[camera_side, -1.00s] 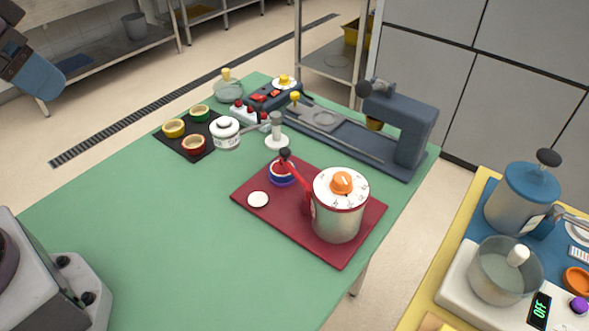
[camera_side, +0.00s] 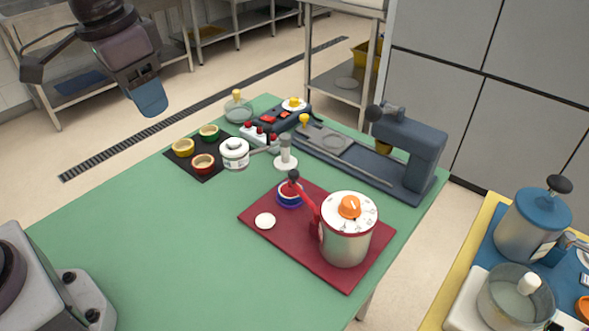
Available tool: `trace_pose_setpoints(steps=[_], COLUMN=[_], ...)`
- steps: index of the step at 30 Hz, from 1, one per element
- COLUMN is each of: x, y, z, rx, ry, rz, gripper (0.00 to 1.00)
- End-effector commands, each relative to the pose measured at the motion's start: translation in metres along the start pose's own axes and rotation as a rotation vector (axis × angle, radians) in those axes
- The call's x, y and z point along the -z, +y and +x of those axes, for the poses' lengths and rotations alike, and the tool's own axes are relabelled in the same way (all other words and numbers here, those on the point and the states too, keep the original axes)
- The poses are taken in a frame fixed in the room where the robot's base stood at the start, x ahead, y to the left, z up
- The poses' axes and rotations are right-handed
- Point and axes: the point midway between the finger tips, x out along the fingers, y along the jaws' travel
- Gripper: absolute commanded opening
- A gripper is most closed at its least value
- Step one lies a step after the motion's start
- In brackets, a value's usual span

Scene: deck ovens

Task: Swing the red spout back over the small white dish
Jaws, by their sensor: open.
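The red spout (camera_side: 308,202) sticks out from the left side of a silver pot (camera_side: 345,241) with a white dial lid and orange knob. Its black tip (camera_side: 293,175) is over a blue-rimmed bowl (camera_side: 290,196). The small white dish (camera_side: 265,221) lies on the red mat (camera_side: 313,264), left of and nearer than that bowl, with no spout over it. My gripper (camera_side: 150,98) is high at the upper left, well away from the pot. It is open, and nothing shows in it.
A black mat (camera_side: 217,173) with several small bowls, a white jar (camera_side: 234,153) and a grey-white stand (camera_side: 286,156) are behind the red mat. A dark press (camera_side: 408,150) stands at the back right. The green table (camera_side: 170,255) is clear at front left.

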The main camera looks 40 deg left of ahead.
Motion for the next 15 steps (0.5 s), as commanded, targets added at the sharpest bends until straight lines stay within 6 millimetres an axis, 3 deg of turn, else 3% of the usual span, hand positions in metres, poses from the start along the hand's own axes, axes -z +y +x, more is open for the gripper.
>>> trace_pose_setpoints(steps=[6,15], x=[0.072,0.155], y=[0.017,0.046], z=[0.051,0.141], rx=[-0.020,-0.060], ry=[-0.120,-0.216], rz=[0.154,0.407], gripper=[0.50,0.50])
